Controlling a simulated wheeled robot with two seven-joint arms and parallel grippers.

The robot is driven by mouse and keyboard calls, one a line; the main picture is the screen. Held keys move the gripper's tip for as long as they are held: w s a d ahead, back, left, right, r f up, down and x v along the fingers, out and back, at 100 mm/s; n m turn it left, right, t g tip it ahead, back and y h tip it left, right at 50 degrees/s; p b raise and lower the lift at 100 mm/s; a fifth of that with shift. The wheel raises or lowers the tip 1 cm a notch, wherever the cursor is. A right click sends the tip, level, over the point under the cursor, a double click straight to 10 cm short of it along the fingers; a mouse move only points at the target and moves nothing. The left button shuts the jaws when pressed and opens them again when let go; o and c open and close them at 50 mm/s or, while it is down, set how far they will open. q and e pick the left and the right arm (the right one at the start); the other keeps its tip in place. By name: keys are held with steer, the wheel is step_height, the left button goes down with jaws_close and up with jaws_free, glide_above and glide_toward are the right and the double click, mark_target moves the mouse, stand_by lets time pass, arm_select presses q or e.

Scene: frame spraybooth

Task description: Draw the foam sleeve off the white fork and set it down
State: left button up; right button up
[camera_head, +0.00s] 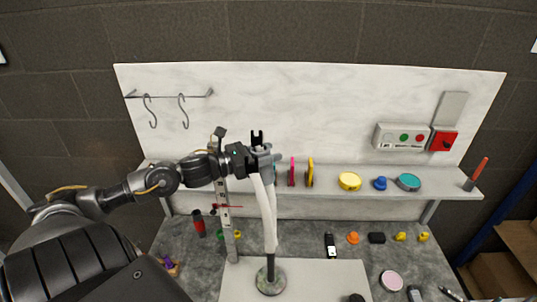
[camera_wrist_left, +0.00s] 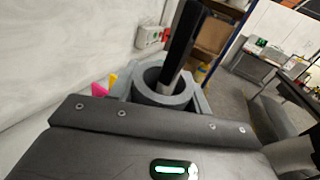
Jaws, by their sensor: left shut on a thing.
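The white fork (camera_head: 268,210) stands upright on a round grey base (camera_head: 270,283), with a dark section just above the base. My left gripper (camera_head: 258,154) is at its upper end, shut on the grey foam sleeve (camera_head: 264,163). In the left wrist view the sleeve (camera_wrist_left: 160,98) shows as a thick open ring between the jaws. A dark upright bar rises at the ring's opening there. How much of the fork's top is inside the sleeve is hidden by the gripper. My right gripper is in neither view.
Behind is a pale board with two hooks (camera_head: 151,112) and a button box (camera_head: 402,137). A shelf (camera_head: 330,184) holds a yellow disc (camera_head: 349,181), a teal disc (camera_head: 408,182) and other items. Small objects lie on the grey bench; the pale mat (camera_head: 315,275) beside the base is mostly clear.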

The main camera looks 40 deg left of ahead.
mark_target(257, 137)
arm_select(q)
steer(key=shift+a+r, duration=0.2)
steer(key=shift+r, duration=0.45)
steer(key=shift+s+r, duration=0.1)
steer(key=shift+a+r+p, duration=0.2)
steer(key=shift+r+p, duration=0.6)
steer(key=shift+r, duration=0.15)
steer(key=shift+s+r, duration=0.2)
steer(key=shift+r, duration=0.2)
steer(key=shift+r+p, duration=0.15)
steer(key=shift+p, duration=0.2)
steer(key=shift+r, duration=0.2)
steer(key=shift+s+r, duration=0.1)
steer(key=shift+r, duration=0.1)
steer(key=shift+p, duration=0.35)
